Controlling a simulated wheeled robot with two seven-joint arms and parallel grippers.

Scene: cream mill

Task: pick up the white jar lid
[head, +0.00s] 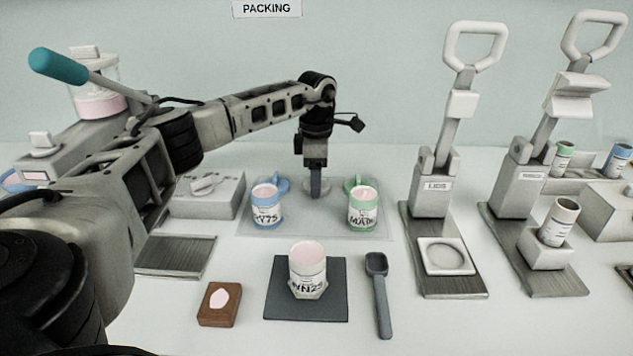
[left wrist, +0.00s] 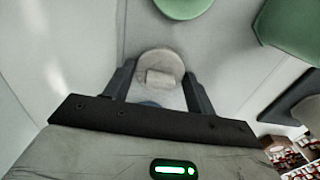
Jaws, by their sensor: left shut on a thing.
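The white jar lid (head: 308,187) is a small round pale disc on the clear mat at the back, partly hidden behind my left gripper (head: 316,194). In the left wrist view the white lid (left wrist: 161,68) has a raised block handle and sits between the fingertips of my left gripper (left wrist: 158,82), which is shut on it. I cannot tell whether the lid is clear of the mat. The open white-labelled jar (head: 307,270) with pink cream stands on a dark square mat in front. My right gripper is not in view.
A blue jar (head: 266,209) and a green jar (head: 362,209) flank the gripper, with a blue lid (head: 282,186) and a green lid (head: 351,183) beside them. A dark scoop (head: 380,300) lies in front. Lever presses (head: 436,190) stand at right.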

